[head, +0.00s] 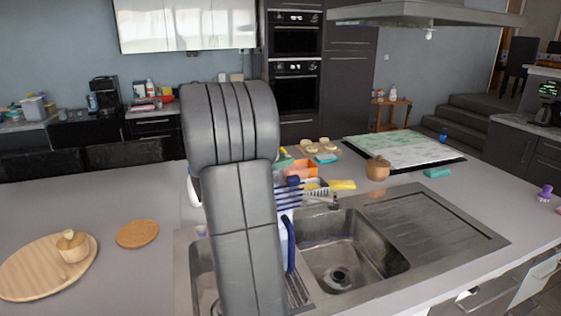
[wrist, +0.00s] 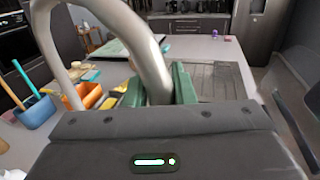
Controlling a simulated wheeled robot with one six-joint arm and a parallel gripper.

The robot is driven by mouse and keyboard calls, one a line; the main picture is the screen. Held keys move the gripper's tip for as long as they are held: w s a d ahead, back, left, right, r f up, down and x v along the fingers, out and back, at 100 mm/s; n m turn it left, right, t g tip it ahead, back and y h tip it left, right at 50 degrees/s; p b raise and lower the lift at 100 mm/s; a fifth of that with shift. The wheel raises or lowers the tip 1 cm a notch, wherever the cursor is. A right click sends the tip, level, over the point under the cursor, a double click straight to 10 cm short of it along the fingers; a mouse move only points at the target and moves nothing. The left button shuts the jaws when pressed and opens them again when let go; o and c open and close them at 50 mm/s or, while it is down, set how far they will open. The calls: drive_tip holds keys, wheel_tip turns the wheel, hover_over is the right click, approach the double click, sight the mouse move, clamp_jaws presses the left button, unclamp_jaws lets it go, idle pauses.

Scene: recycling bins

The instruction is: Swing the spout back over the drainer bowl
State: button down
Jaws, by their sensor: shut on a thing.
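The spout (wrist: 150,50) is a thick, curved silver pipe in the wrist view. It arches over from the upper left and comes down between the green fingers of my gripper (wrist: 160,86). My gripper is shut on the spout. In the head view my arm hides the gripper and the spout. The steel sink there has a large bowl (head: 345,252) with a round drain, right of my arm. A smaller bowl (head: 203,268) is partly hidden behind my arm. The ribbed drainboard (head: 430,225) lies to the right. Which bowl the spout is over cannot be told.
A blue rack (head: 288,200) stands close beside my arm. An orange container (head: 300,169) and a yellow-handled brush (head: 342,185) lie behind the sink. A wooden board (head: 30,275) lies at left. The counter right of the drainboard is mostly clear.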

drive_tip(key=d, duration=0.2)
drive_tip(key=w+d+b, duration=0.1)
drive_tip(key=d, duration=0.2)
drive_tip(key=shift+d+r, duration=0.1)
drive_tip(key=shift+d, duration=0.2)
drive_tip(key=c, duration=1.3)
unclamp_jaws()
drive_tip(key=shift+w, duration=0.1)
